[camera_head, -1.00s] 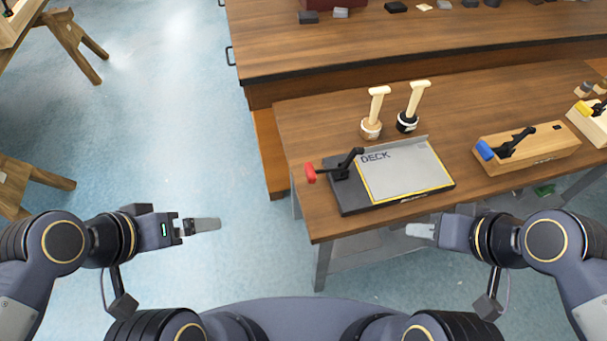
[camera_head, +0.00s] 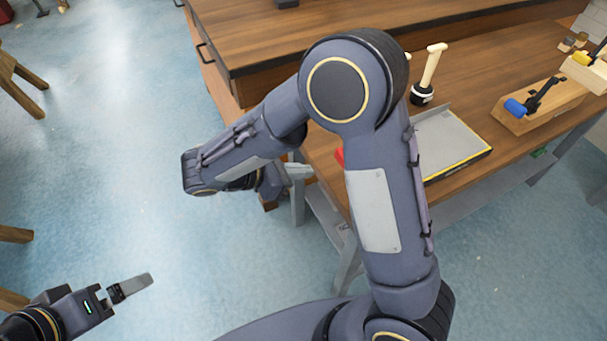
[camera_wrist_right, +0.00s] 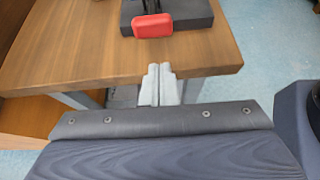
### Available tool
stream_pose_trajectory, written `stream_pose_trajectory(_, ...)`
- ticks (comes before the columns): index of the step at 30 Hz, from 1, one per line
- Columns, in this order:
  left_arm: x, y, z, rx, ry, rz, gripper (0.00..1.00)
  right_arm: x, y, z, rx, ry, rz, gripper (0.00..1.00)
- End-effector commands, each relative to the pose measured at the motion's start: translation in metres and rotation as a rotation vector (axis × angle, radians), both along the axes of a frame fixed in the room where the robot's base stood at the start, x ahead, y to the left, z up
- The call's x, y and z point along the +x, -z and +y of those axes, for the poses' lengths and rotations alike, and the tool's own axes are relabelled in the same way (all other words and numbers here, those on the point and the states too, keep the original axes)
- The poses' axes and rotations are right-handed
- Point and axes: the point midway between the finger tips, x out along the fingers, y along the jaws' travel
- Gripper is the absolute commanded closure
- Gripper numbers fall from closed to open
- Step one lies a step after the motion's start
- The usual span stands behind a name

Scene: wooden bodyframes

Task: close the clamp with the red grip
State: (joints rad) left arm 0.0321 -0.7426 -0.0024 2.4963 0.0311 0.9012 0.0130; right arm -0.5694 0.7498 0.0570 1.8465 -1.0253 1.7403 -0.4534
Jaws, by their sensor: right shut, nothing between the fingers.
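The red grip (camera_wrist_right: 153,26) of the clamp shows in the wrist view near the table's edge, just beyond my fingertips and apart from them. The black base (camera_wrist_right: 190,14) is behind it. In the head view only a sliver of the red grip (camera_head: 339,157) shows; my right arm hides the rest of the clamp. My right gripper (camera_head: 298,171) is at the table's left edge, left of the red grip. Its fingertips (camera_wrist_right: 160,72) are together and empty. My left gripper (camera_head: 132,287) is over open floor at lower left; its finger gap does not show.
The grey plate (camera_head: 448,138) is right of my arm. A cream-handled tool (camera_head: 432,68) stands behind it. A wooden block with a blue-gripped clamp (camera_head: 541,108) is farther right. The table's front edge and grey leg (camera_head: 297,203) are close to my right gripper.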

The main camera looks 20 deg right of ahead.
Motion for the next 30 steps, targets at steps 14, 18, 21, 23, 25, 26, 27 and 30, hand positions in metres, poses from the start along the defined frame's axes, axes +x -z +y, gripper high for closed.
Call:
stream_pose_trajectory(14, 0.000, 0.002, 0.000, 0.000, 0.000, 0.000, 0.00, 0.007, 0.030, -0.049, -0.031, -0.022, 0.009, 1.00)
stream_pose_trajectory(18, 0.000, 0.002, 0.000, 0.000, 0.000, 0.000, 0.00, 0.009, 0.040, -0.068, -0.031, -0.023, 0.010, 1.00)
stream_pose_trajectory(21, 0.000, 0.002, 0.000, 0.000, 0.000, 0.000, 0.00, 0.009, 0.045, -0.078, -0.030, -0.023, 0.007, 1.00)
stream_pose_trajectory(23, 0.000, 0.002, 0.000, 0.000, 0.000, 0.000, 0.00, 0.010, 0.047, -0.081, -0.031, -0.024, 0.007, 1.00)
stream_pose_trajectory(25, 0.000, 0.002, 0.000, 0.000, 0.000, 0.000, 0.00, 0.010, 0.048, -0.083, -0.030, -0.025, 0.006, 1.00)
stream_pose_trajectory(26, 0.000, 0.002, 0.000, 0.000, 0.000, 0.000, 0.00, 0.010, 0.049, -0.084, -0.029, -0.025, 0.006, 1.00)
stream_pose_trajectory(27, 0.000, 0.002, 0.000, 0.000, 0.000, 0.000, 0.00, 0.010, 0.049, -0.084, -0.029, -0.025, 0.006, 1.00)
stream_pose_trajectory(30, 0.000, 0.002, 0.000, 0.000, 0.000, 0.000, 0.00, 0.010, 0.049, -0.084, -0.029, -0.025, 0.006, 1.00)
